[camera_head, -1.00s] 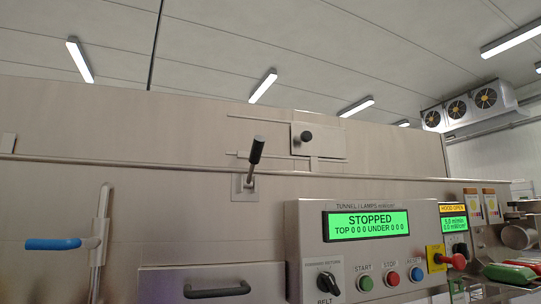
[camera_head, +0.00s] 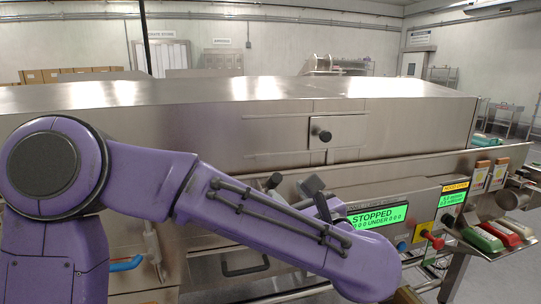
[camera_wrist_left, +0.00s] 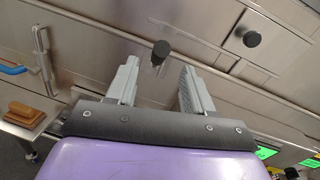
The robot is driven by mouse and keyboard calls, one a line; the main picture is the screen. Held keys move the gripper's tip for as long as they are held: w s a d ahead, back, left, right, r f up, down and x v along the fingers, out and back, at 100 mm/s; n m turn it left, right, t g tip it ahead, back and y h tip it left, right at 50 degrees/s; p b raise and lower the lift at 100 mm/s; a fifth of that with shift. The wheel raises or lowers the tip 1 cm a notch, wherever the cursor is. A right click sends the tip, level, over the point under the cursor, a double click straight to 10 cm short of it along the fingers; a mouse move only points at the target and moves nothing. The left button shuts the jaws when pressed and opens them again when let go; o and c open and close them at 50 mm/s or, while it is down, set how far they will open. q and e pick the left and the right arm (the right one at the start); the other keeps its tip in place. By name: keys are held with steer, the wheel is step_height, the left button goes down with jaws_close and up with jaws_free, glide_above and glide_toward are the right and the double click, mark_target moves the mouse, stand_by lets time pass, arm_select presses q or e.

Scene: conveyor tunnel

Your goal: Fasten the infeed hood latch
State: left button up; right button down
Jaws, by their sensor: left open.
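The infeed hood latch shows as a short lever with a black grip (camera_head: 273,181) on the steel front of the tunnel, partly hidden behind my left arm. In the left wrist view the black grip (camera_wrist_left: 161,50) stands just beyond my fingertips, roughly between them in the picture. My left gripper (camera_wrist_left: 155,80) is open and empty, with both grey fingers apart. In the head view my left gripper (camera_head: 316,190) is mostly hidden by my purple forearm, just right of the lever. The steel hood (camera_head: 220,115) spans the top. My right gripper is not in view.
A control panel with a green STOPPED display (camera_head: 378,217) sits right of the lever. A red stop button (camera_head: 437,241) is beside it. A small door with a round black knob (camera_head: 321,135) is above. A blue handle (camera_head: 127,264) is at lower left.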

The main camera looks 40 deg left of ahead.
mark_target(272, 177)
arm_select(q)
steer(key=p+x, duration=0.3)
steer(key=x, duration=0.7)
steer(key=shift+f+p, duration=0.1)
steer(key=shift+p, duration=0.3)
steer(key=shift+w+f, duration=0.1)
steer(key=shift+w, duration=0.1)
